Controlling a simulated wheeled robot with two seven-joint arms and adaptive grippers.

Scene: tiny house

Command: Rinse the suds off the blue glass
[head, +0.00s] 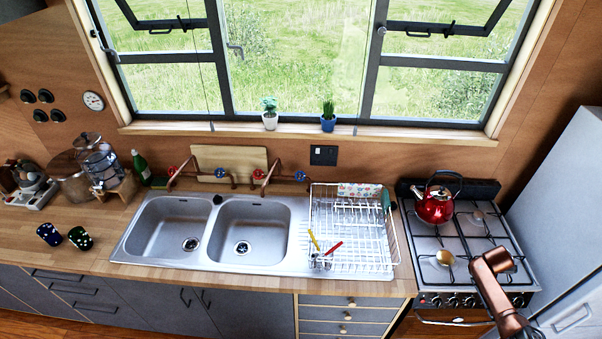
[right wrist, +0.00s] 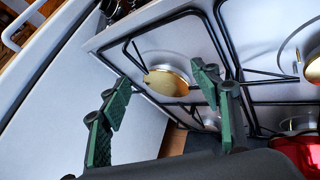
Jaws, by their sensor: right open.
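Two dark glasses with pale specks stand on the wooden counter left of the sink. The left one looks blue (head: 49,234); the right one looks darker and greenish (head: 80,238). I cannot tell whether the specks are suds or a pattern. My left gripper is out of view.
A white dish rack (head: 350,262) with a few utensils stands right of the basins. The stove (head: 470,235) holds a red kettle (head: 435,207). A green bottle (head: 141,168) and a glass dispenser (head: 98,163) stand at the back left. Counter around the glasses is clear.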

